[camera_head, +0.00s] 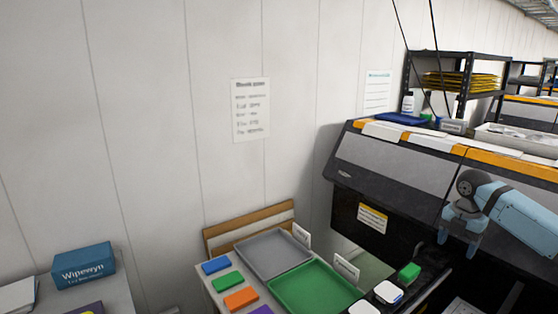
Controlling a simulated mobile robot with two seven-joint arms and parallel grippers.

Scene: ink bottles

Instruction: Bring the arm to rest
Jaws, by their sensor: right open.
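My right gripper (459,241) is at the right of the head view, on a pale blue arm that comes in from the right edge. Its two fingers point down and are apart, with nothing between them. It hangs in front of the large grey and black machine (395,160); I cannot tell whether anything touches it. My left gripper is not in view.
A grey tray (273,253) and a green tray (312,289) lie on a side table. Blue (216,265), green (227,282) and orange (241,298) blocks line their left. White-topped items (388,291) sit right of the green tray. A blue box (84,266) stands far left.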

